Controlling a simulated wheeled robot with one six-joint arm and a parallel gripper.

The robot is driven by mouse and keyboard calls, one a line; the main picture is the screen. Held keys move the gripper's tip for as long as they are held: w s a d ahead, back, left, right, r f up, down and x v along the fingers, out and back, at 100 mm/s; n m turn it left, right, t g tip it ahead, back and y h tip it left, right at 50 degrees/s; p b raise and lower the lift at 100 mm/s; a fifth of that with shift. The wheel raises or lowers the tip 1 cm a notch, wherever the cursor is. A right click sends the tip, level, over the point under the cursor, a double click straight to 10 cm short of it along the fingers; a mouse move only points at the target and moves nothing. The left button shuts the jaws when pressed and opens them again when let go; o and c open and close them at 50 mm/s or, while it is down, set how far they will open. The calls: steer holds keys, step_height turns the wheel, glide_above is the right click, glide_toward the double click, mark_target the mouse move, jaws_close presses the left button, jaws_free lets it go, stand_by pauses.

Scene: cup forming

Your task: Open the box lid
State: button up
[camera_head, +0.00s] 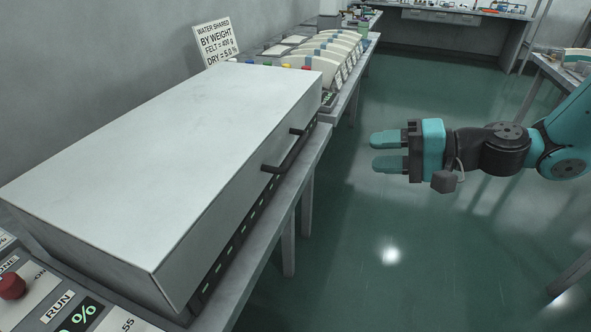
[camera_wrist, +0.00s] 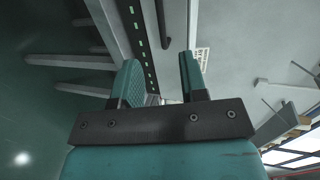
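The box lid (camera_head: 180,150) is a large pale grey cover, closed over the long box on the bench. Its dark bar handle (camera_head: 287,153) sits on the side facing the aisle. My gripper (camera_head: 372,151) is to the right of the handle, apart from it, over the open floor. Its two teal fingers are spread with nothing between them. In the wrist view the fingers (camera_wrist: 158,80) are apart, and the dark handle (camera_wrist: 163,25) shows beyond them near the top. The inside of the box is hidden.
A control panel with a red button (camera_head: 12,286) is at the lower left. A sign (camera_head: 216,42) and a rack of pale discs (camera_head: 325,50) stand beyond the box. The bench edge (camera_head: 262,240) runs below the lid. The green floor (camera_head: 400,230) is clear.

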mark_target(299, 150)
steer(key=shift+m+t, duration=0.5)
steer(key=x, duration=0.5)
steer(key=p+x, duration=0.1)
steer(key=x, duration=0.5)
steer(key=w+x, duration=0.1)
steer(key=x, duration=0.5)
steer(key=shift+d+f+p, duration=0.2)
steer(key=shift+f+p, duration=0.05)
steer(key=shift+p, duration=0.1)
jaws_close()
